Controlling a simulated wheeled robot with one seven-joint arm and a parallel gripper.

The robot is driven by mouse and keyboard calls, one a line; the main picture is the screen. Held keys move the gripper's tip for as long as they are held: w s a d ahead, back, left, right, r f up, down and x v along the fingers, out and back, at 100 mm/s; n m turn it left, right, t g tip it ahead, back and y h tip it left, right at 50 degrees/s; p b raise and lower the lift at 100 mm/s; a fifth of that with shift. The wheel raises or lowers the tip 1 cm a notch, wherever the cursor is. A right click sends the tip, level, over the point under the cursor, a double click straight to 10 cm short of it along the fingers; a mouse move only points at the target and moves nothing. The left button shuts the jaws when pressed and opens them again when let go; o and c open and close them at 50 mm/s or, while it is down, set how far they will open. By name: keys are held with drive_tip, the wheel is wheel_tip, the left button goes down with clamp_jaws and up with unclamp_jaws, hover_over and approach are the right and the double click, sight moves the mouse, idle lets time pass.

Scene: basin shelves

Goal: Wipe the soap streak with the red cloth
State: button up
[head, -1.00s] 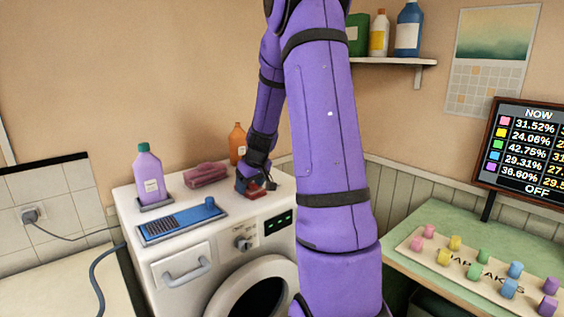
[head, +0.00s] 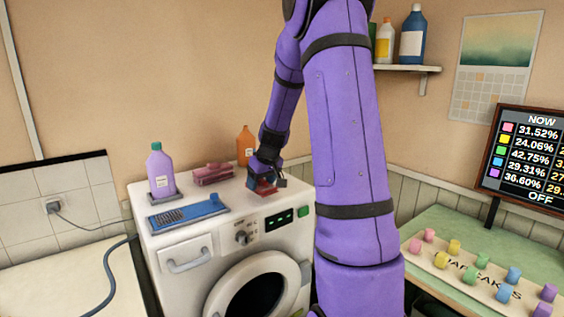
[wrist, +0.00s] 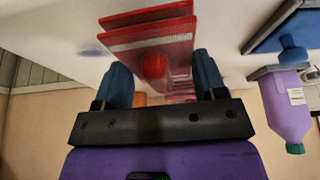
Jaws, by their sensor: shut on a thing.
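The red cloth (wrist: 150,38) is a flat red pad with pale edges and a red grip knob. My gripper (wrist: 162,72) has its blue fingers shut on it. In the head view my gripper (head: 264,180) is at the right of the washing machine's white top, with part of the red cloth (head: 265,190) showing beneath it, low over or on the surface; I cannot tell whether it touches. A faint bluish smear (wrist: 92,51), probably the soap streak, lies beside the cloth in the wrist view. I cannot make out the streak in the head view.
On the washing machine (head: 180,250) stand a purple bottle (head: 161,175), a folded pink cloth (head: 212,174), a blue tray-like board (head: 188,214) and, behind my gripper, an orange bottle (head: 245,146). A green table (head: 440,225) with coloured pegs is at the right.

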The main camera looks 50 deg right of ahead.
drive_tip(key=shift+r, duration=2.75)
drive_tip(key=shift+d, duration=0.1)
drive_tip(key=shift+s, duration=0.1)
